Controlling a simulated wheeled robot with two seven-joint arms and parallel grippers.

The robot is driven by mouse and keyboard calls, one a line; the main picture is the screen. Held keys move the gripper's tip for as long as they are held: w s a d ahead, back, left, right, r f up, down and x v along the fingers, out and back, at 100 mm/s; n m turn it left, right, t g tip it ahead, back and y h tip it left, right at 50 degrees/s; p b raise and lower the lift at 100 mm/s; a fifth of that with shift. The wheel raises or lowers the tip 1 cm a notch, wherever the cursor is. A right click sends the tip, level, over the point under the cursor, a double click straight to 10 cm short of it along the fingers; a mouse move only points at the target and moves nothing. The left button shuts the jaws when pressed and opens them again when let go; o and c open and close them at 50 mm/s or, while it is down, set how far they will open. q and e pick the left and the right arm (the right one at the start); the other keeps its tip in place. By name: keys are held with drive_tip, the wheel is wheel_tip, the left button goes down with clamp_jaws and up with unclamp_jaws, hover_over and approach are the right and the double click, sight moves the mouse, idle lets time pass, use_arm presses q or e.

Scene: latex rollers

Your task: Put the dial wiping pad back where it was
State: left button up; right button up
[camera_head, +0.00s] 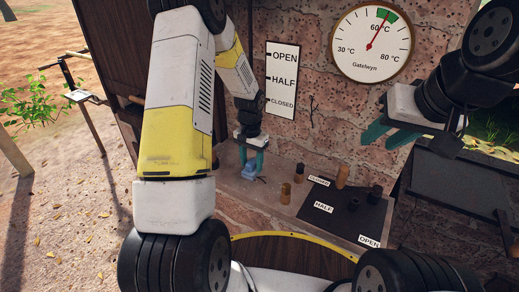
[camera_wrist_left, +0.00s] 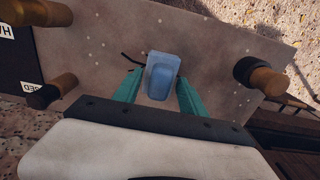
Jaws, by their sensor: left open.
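The dial wiping pad (camera_wrist_left: 161,75) is a light blue block lying on a pale stone ledge. In the head view the pad (camera_head: 250,173) sits just below my left gripper (camera_head: 253,160). In the left wrist view the open teal fingers of my left gripper (camera_wrist_left: 155,88) stand on either side of the pad, with a gap to each side. My right gripper (camera_head: 388,130) is raised at the right, below the dial (camera_head: 372,44), with its teal fingers apart and nothing visible between them.
A dark mat (camera_head: 343,211) with labels and several wooden pegs lies right of the pad. A brown peg (camera_head: 285,193) stands nearer the pad. The OPEN/HALF/CLOSED board (camera_head: 282,80) is on the brick wall behind. A yellow-rimmed round wooden lid (camera_head: 290,252) is in front.

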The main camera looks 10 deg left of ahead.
sight(252, 161)
use_arm(q)
wheel_tip(252, 161, up, 12)
drive_tip(key=s+r+n+t, duration=0.1)
drive_tip(key=s+r, duration=0.4)
drive_tip(key=r, duration=0.2)
drive_tip(key=s+r+t, duration=0.2)
drive_tip(key=s+r, duration=0.3)
drive_tip(key=r, duration=0.2)
drive_tip(key=s+d+r+n+t+h, duration=0.1)
drive_tip(key=s+r, duration=0.1)
drive_tip(key=s, duration=0.5)
drive_tip(key=s+d+r+n+t+h, duration=0.1)
drive_tip(key=s+r+t, duration=0.1)
drive_tip(key=s, duration=0.5)
drive_tip(key=shift+s+r, duration=0.15)
drive_tip(key=shift+r, duration=0.55)
